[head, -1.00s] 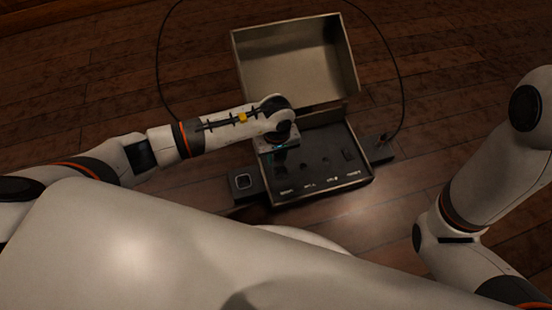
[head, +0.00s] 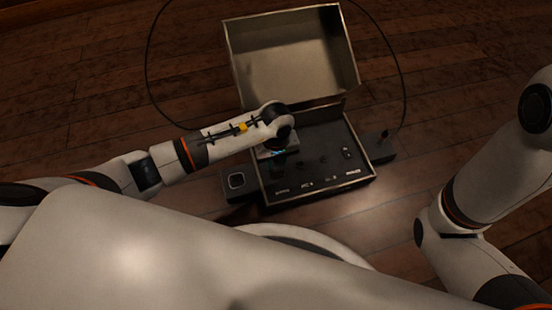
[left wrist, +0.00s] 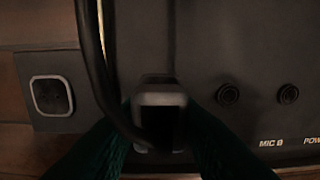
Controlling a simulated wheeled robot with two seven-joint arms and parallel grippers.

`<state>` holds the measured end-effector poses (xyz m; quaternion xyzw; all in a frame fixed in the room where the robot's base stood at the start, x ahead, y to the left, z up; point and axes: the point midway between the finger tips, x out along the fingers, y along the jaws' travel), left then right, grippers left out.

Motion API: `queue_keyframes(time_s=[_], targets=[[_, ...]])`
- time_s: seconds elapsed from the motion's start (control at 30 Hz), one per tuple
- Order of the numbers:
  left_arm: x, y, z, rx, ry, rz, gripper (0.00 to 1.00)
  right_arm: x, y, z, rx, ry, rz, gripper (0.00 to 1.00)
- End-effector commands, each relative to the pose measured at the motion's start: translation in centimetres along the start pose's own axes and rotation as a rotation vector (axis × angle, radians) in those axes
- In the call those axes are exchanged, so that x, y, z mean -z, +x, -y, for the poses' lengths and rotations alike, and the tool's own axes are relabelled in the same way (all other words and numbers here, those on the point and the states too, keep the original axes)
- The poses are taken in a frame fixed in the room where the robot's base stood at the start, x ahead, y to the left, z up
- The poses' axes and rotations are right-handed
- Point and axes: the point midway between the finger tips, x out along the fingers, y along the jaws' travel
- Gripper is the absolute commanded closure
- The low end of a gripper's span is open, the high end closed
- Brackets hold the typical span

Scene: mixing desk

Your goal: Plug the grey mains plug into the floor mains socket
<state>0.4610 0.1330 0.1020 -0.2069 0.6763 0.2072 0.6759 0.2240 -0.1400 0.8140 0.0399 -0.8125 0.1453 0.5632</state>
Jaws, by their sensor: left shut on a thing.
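The grey mains plug (left wrist: 160,112) is between the green fingers of my left gripper (left wrist: 155,145), which are shut on it. In the head view my left gripper (head: 277,152) is over the left part of the open case, and its wrist hides the plug. The plug's black cable (left wrist: 92,50) comes from the top and bends toward the plug. The floor mains socket (left wrist: 52,96) is a dark box with a light square frame, left of the plug and apart from it. It also shows in the head view (head: 236,182). My right gripper is out of view.
The dark case panel (head: 318,172) has several round jacks and labels. Its open lid (head: 290,58) stands at the back. A dark block (head: 380,149) with a cable end sits at the right, and the cable (head: 400,70) loops behind the lid. The wooden floor around is clear.

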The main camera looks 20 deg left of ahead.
Motion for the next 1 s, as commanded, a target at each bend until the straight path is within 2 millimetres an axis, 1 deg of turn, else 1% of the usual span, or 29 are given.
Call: queue_keyframes(time_s=[0.27,0.67,1.0], targets=[[0.0,0.0,0.0,0.0,0.0,0.0,1.0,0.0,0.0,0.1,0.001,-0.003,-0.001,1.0],[0.0,1.8,0.0,0.001,0.0,0.001,1.0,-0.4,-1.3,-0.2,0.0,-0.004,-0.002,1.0],[0.0,1.7,0.0,0.0,0.0,0.0,1.0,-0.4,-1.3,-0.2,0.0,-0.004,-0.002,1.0]])
